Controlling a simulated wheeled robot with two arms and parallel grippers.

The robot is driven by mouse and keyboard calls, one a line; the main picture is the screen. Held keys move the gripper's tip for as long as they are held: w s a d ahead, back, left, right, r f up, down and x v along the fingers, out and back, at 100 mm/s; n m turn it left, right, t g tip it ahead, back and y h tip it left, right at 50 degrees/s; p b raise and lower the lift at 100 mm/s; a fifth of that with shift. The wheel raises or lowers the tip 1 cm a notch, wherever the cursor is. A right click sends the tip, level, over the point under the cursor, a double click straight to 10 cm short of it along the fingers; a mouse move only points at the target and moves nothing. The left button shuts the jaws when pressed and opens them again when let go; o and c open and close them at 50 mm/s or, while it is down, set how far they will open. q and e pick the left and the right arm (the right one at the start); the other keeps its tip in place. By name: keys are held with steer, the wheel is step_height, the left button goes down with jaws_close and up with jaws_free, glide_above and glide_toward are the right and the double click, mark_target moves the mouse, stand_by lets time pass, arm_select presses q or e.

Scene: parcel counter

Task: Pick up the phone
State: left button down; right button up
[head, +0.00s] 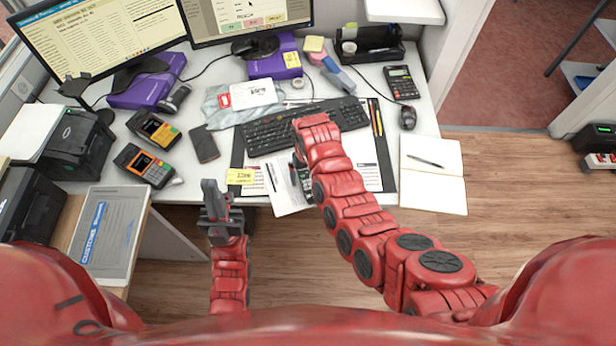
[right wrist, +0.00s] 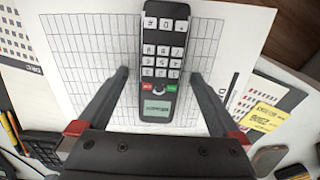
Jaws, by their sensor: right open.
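A dark cordless phone handset (right wrist: 163,62) with white keys and a small lit screen lies on a gridded white sheet in the right wrist view. In the head view the handset (head: 306,182) is partly hidden by my right arm. My right gripper (right wrist: 160,75) is open, with one finger on each side of the handset and a visible gap to each. A flat dark smartphone (head: 204,144) lies further left on the desk. My left gripper (head: 214,196) is in front of the desk's front edge, away from both, and its jaw opening is unclear.
A keyboard (head: 270,133) lies behind the papers. Two card terminals (head: 145,166) stand at the left. A yellow note (head: 240,176) lies left of the handset. An open notebook (head: 432,188), calculator (head: 401,82) and mouse (head: 408,118) are at the right.

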steer(key=shift+f, duration=0.15)
steer(key=c, duration=1.6)
